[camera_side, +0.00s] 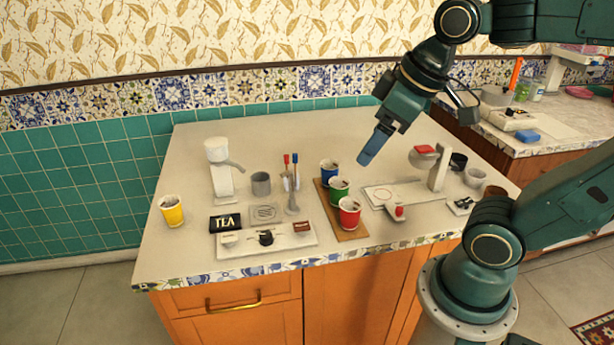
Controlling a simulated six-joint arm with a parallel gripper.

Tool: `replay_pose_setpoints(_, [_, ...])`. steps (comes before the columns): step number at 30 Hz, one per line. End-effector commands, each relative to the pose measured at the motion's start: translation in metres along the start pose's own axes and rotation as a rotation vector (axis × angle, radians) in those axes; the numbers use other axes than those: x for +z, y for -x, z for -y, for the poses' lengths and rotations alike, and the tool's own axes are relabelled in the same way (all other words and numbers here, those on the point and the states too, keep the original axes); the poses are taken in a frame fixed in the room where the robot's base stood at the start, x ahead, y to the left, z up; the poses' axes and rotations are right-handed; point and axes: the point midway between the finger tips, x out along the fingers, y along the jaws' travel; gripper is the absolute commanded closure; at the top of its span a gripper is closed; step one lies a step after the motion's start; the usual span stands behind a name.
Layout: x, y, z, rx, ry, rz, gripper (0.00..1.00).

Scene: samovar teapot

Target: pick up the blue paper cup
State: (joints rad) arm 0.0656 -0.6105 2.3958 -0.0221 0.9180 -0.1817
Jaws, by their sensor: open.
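The blue paper cup (329,173) stands upright at the far end of a brown board (351,234) on the counter. It has a white rim and dark contents. A green cup (339,191) stands in front of it and hides part of its lower side. A red cup (349,213) stands at the near end of the board. My gripper (368,157) is in the air to the right of the blue cup, pointing down and a little left. It is apart from the cup and holds nothing visible. Its finger gap is hard to see from this side.
A yellow cup (172,210) stands at the far left. A white dispenser (220,170), a grey cup (261,184) and a stand with utensils (291,185) are left of the board. A white tray (392,195) and a white machine (438,168) are right. The counter's back is clear.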

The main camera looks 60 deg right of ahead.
Motion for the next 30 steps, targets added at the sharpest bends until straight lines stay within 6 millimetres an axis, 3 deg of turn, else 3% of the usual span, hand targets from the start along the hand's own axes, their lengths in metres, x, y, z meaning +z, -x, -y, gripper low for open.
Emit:
replay_pose_setpoints(15, [-0.08, -0.036, -0.064, -0.038, 0.367, 0.143, 0.25])
replay_pose_setpoints(30, [-0.122, -0.106, -0.154, -0.157, 0.715, 0.235, 0.25])
